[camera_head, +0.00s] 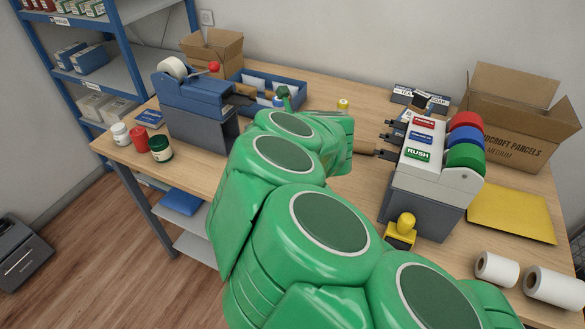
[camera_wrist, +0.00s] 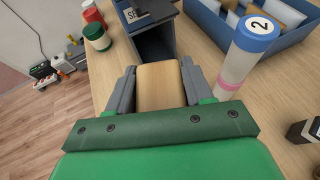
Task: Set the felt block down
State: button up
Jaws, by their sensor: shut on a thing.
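My gripper (camera_wrist: 160,75) has its grey fingers on either side of a tan, wood-coloured block (camera_wrist: 160,90), which I take to be the felt block. It is shut on it. Any felt face is hidden, and I cannot tell whether the block touches the counter. In the head view my green arm reaches over the counter (camera_head: 325,100) and hides the gripper and block. In the wrist view the block points towards the dark grey base of the blue tape machine (camera_wrist: 155,42).
A blue-capped bottle marked 2 (camera_wrist: 243,60) stands close to the right of the gripper. A blue tray (camera_wrist: 285,35) lies behind it. Red (camera_wrist: 92,13) and green (camera_wrist: 97,37) jars stand at the left.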

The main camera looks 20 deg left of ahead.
jog(key=w+d+r+m+t+h, duration=0.2)
jog(key=w+d+m+t+h, duration=0.3)
jog(key=w+d, duration=1.3)
jog(key=w+d+r+m+t+h, duration=0.2)
jog(key=w+d+m+h, duration=0.2)
jog(key=w+d, duration=0.45)
jog(key=w+d+r+m+t+h, duration=0.25)
jog(key=w+d+m, duration=0.25)
jog(key=d, duration=0.7)
jog(key=s+a+f+m+h, duration=0.1)
jog(key=s+a+f, duration=0.25)
jog(key=a, duration=0.25)
jog(key=s+a+f+m+g+h, duration=0.1)
jog(key=s+a+f+h, duration=0.1)
jog(key=s+a, duration=0.3)
jog(key=s+a+f+m+h, duration=0.1)
jog(key=s+a+f, duration=0.1)
jog(key=a, duration=0.5)
jog(key=s+a+f+m+h, duration=0.1)
jog(key=s+a+f, duration=0.2)
jog(key=s+a, duration=0.4)
jog(key=s+a+f+m+h, duration=0.15)
jog(key=s+a, duration=0.35)
jog(key=s, duration=0.5)
jog(key=shift+n, duration=0.45)
jog(key=shift+w+a+f, duration=0.1)
jog(key=shift+f, duration=1.9)
jog(key=shift+w+a+f, duration=0.1)
jog(key=shift+f, duration=1.85)
jog(key=shift+f, duration=0.1)
